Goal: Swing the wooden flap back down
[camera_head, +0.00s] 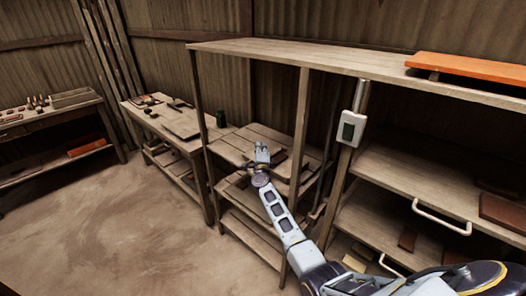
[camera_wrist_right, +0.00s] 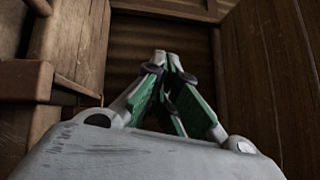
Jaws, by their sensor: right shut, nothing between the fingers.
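My right arm reaches from the lower right into the left bay of the wooden rack. Its gripper (camera_head: 262,154) is at the level of a planked wooden board (camera_head: 235,144), which looks roughly level. I cannot tell for sure whether this board is the flap, or whether the gripper touches it. In the right wrist view, the gripper's green-padded fingers (camera_wrist_right: 168,88) meet at their tips with nothing between them. My left gripper is out of view.
The rack's post (camera_head: 299,130) stands close to the right of my gripper, and its long top plank (camera_head: 300,54) runs above. A white device (camera_head: 350,128) hangs on another post. White handles (camera_head: 440,216) stick out at right. A workbench (camera_head: 150,122) stands left; the floor (camera_head: 110,225) is clear.

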